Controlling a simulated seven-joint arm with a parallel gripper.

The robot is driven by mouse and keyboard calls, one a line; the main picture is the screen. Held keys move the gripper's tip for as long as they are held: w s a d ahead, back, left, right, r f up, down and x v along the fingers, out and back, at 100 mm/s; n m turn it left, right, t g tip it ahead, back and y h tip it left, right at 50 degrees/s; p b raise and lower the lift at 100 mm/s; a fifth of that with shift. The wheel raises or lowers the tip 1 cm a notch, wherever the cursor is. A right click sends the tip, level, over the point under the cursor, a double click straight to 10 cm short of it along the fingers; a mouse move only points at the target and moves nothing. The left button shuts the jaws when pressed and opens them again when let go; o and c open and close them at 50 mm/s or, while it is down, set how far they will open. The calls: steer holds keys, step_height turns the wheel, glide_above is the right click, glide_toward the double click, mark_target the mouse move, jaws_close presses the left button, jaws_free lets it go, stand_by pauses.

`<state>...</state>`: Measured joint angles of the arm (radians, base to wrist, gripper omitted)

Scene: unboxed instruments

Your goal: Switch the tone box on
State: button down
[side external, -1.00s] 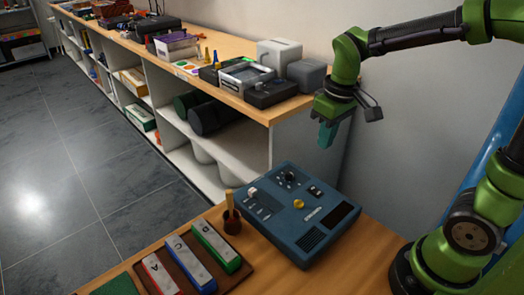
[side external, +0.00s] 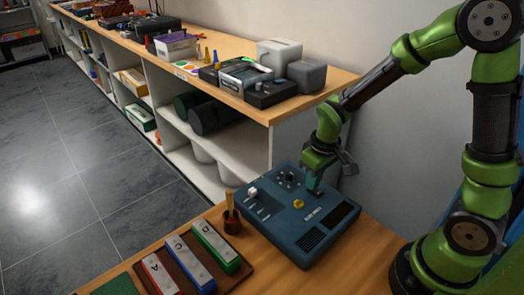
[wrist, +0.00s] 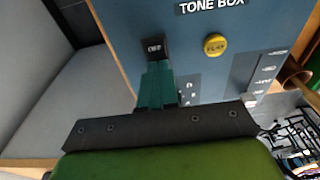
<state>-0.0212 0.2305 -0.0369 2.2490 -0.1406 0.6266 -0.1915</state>
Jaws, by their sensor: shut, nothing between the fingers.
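The tone box (side external: 279,228) is a blue box lying on the wooden table, with its name printed on top. In the wrist view its blue face (wrist: 130,20) fills the top. A small dark switch (wrist: 154,48) with light marking sits just beyond the tips of my teal fingers. My gripper (side external: 314,187) points down at the box's back right part, its fingers shut and empty. In the wrist view the fingertips (wrist: 157,64) are right at the switch's near edge; whether they touch it I cannot tell. In the side view the fingers mostly hide the switch.
The box also carries a yellow button (side external: 298,204), a white-capped control (side external: 252,192) and a dark knob (side external: 287,177). A brown cup with a stick (side external: 232,224) stands left of it. Coloured lettered bars (side external: 190,262) lie in front left. A shelf (side external: 290,110) stands behind.

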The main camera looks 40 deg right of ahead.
steer(key=shift+f, duration=0.25)
stand_by(0.3)
steer(key=shift+s+r, duration=0.2)
steer(key=shift+s, duration=0.55)
step_height(320, 180, up, 14)
steer(key=s, duration=0.1)
steer(key=shift+s, duration=0.35)
